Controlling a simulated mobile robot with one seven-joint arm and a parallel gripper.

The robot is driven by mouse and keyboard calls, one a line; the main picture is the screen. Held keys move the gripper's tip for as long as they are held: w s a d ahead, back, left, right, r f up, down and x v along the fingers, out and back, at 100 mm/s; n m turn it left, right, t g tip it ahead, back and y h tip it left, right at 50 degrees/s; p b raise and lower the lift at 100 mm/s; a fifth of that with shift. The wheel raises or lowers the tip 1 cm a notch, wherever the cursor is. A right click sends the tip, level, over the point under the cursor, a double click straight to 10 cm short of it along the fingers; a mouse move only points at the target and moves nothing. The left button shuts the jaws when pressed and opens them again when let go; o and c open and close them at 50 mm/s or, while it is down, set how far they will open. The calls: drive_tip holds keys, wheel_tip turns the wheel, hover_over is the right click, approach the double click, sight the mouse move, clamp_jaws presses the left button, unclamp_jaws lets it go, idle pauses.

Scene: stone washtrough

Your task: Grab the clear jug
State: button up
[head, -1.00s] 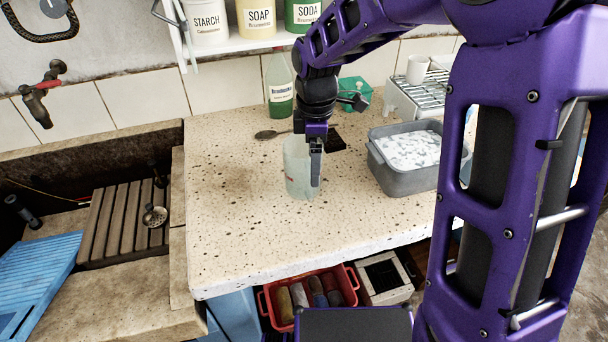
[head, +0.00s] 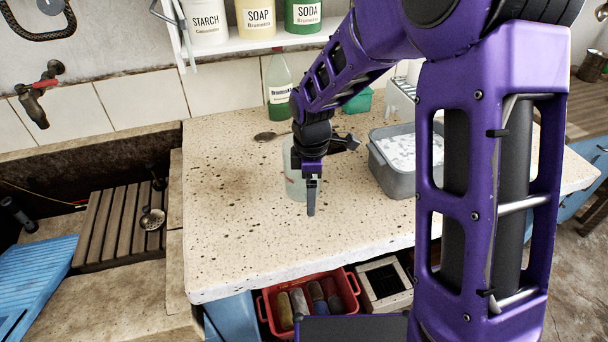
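The clear jug (head: 292,184) stands upright on the speckled stone worktop (head: 235,220), near its middle. It is pale and see-through, with a small reddish mark on its side. My gripper (head: 311,205) points down in front of the jug and hides its right part. The fingers are seen edge-on, so I cannot tell whether they are open or shut. Whether they touch the jug is also unclear.
A grey tub (head: 390,178) of white pieces stands to the right of the jug. Behind are a green-filled bottle (head: 279,95), a spoon (head: 266,136) and a green box (head: 360,101). The worktop is clear to the left and in front.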

clamp_jaws()
drive_tip(key=shift+r, duration=0.1)
idle(0.3)
